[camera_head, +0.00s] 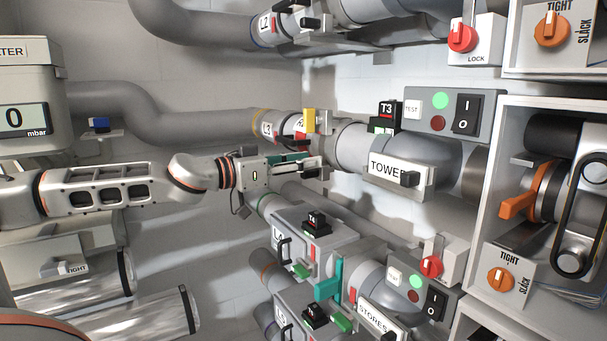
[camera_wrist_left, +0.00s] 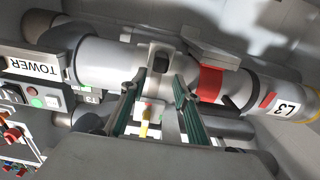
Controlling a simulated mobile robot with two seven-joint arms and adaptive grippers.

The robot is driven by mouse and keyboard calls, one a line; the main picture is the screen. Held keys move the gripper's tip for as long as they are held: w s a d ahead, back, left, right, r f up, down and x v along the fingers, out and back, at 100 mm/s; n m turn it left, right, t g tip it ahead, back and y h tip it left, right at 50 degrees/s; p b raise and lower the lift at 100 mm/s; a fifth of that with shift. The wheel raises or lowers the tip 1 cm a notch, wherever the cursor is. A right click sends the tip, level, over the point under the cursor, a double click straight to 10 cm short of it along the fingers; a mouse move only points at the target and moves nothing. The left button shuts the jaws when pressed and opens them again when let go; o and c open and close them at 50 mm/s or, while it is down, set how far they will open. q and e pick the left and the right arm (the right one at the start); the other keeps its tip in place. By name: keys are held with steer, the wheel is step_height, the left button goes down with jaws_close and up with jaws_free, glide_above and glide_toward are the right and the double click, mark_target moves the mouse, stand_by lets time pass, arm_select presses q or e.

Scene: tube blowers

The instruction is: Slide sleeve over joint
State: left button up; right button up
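The L3 pipe (camera_head: 268,130) and the grey TOWER pipe (camera_head: 375,155) meet in one line behind my left gripper (camera_head: 318,167). A pale ring (camera_head: 327,140) sits around the line between them. In the left wrist view the TOWER side (camera_wrist_left: 105,62) is at left and the L3 label (camera_wrist_left: 285,108) at right. A dark handle block (camera_wrist_left: 159,58) stands on the pipe between them, just beyond my left fingertips (camera_wrist_left: 163,82). The green-padded fingers are apart, with no held object visible between them. I cannot tell exactly where the sleeve ends. My right gripper is not in view.
A yellow block (camera_head: 309,120) and a red band (camera_wrist_left: 210,83) mark the L3 side. The TOWER switch box (camera_head: 440,114) stands above right. The L4 unit (camera_head: 300,238) and STORES pipe lie close below.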

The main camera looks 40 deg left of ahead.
mark_target(317, 131)
arm_select(q)
step_height(317, 131, up, 7)
steer(key=shift+f, duration=0.15)
steer(key=shift+f, duration=0.1)
stand_by(0.6)
